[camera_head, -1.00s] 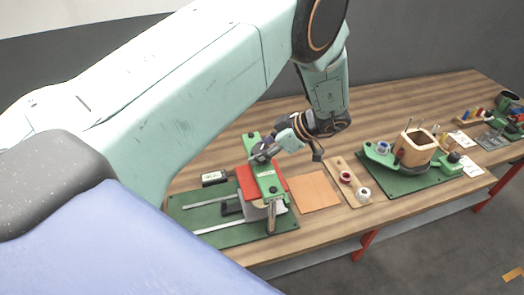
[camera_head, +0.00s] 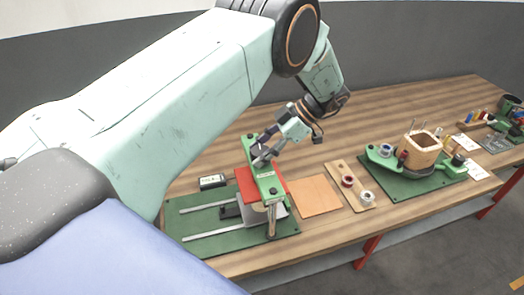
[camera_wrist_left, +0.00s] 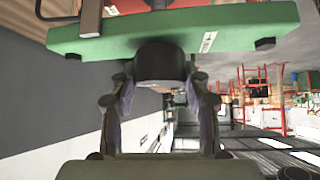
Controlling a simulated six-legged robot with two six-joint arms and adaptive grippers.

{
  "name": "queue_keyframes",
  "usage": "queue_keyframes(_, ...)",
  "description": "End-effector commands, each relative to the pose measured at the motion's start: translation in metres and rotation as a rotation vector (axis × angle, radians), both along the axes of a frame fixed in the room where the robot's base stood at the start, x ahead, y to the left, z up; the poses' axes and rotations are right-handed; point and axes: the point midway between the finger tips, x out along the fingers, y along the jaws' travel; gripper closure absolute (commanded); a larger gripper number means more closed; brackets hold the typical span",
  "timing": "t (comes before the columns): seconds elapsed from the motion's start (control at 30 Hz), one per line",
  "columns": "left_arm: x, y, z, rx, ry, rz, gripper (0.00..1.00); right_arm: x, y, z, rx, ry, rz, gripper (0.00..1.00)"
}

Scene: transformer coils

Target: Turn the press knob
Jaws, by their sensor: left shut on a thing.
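The press (camera_head: 266,183) has a green top beam over a red block and stands on a green baseplate (camera_head: 185,228) at the front left of the table. In the left wrist view the dark round press knob (camera_wrist_left: 161,63) sits against the green beam (camera_wrist_left: 225,38). My left gripper (camera_head: 260,158) comes down from above at the top of the press, tilted. In the left wrist view its fingers (camera_wrist_left: 160,90) are on both sides of the knob, shut on it. In the head view the knob is mostly hidden by the fingers. My right gripper is not in view.
An orange sheet (camera_head: 317,196) and a wooden strip with spools (camera_head: 350,187) lie right of the press. A winding fixture (camera_head: 420,160) stands further right. The table's front edge is close.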

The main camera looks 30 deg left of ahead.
Motion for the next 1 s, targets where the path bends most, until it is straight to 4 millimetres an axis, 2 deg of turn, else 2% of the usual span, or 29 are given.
queue_keyframes(0.27,-0.002,0.002,0.0,0.005,0.007,0.001,0.84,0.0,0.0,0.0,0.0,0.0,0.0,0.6)
queue_keyframes(0.3,-0.002,0.002,0.0,0.004,0.006,0.001,0.49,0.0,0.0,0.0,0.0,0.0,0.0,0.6)
queue_keyframes(0.53,-0.001,0.001,0.0,0.002,0.004,0.001,0.3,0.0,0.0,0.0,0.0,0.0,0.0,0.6)
queue_keyframes(0.87,0.0,-0.001,0.001,0.001,0.002,-0.001,0.29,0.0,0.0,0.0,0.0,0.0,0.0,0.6)
queue_keyframes(1.0,0.007,-0.008,0.01,0.002,-0.001,-0.002,0.29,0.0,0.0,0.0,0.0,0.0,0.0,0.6)
